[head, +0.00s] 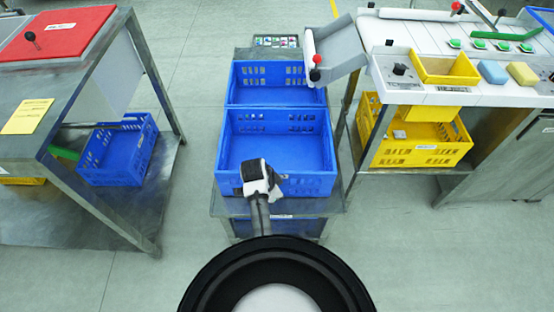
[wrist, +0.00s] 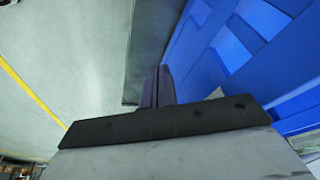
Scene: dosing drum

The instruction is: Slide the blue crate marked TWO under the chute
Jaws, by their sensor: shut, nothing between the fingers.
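Two open, empty blue crates stand in line on a narrow grey stand: a near crate (head: 283,183) and a far crate (head: 277,70). Their facing ends touch or nearly touch. Their marks are too small to read, so I cannot tell which is TWO. The grey chute (head: 338,48) slopes down from the right-hand bench, its lower end by the far crate's right side. My gripper (head: 258,172) is at the near crate's front wall, left of its middle. In the wrist view its fingers (wrist: 158,86) are together and empty, beside a blue crate wall (wrist: 225,50); contact is unclear.
The stand (head: 240,206) shows bare metal in front of the near crate. A left table (head: 75,90) has another blue crate (head: 118,152) on its lower shelf. The right bench (head: 440,95) holds a yellow bin (head: 443,68) above a yellow crate (head: 415,150). Floor separates them.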

